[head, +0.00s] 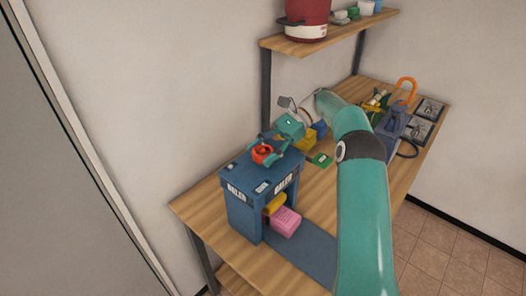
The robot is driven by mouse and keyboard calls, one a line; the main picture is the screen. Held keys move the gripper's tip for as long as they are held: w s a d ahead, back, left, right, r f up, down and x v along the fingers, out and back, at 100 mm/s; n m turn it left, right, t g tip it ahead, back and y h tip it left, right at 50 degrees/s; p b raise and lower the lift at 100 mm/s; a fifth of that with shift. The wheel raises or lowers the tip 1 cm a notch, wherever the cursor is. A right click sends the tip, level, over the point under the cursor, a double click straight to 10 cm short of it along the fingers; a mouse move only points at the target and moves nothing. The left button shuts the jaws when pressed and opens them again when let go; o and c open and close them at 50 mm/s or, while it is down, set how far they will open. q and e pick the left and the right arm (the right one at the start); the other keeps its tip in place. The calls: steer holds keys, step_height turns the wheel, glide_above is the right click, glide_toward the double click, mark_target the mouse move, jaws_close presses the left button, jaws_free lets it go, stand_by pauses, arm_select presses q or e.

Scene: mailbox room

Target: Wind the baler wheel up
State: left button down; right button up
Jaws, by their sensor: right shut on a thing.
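The blue baler (240,212) stands upright on the near left part of the wooden bench, with white lettering on its faces. Its orange-red wheel (262,153) lies on top. My right gripper (265,157) comes down from above with its teal fingers around the wheel, shut on it. My right arm reaches in from the lower right and bends over the bench. A pink block (286,221) sits at the baler's front opening, below a yellow part (275,204). My left gripper is not in view.
The wooden bench (190,208) runs along the wall. A green item (321,160) lies behind the baler, with yellow and blue items nearby. Farther right are an orange hook (407,88) and dark trays (429,109). A shelf (283,45) above carries a red bucket (306,14).

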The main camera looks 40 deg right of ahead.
stand_by(0.3)
steer(key=o, duration=1.2)
steer(key=shift+m+t, duration=0.3)
steer(key=shift+t, duration=0.1)
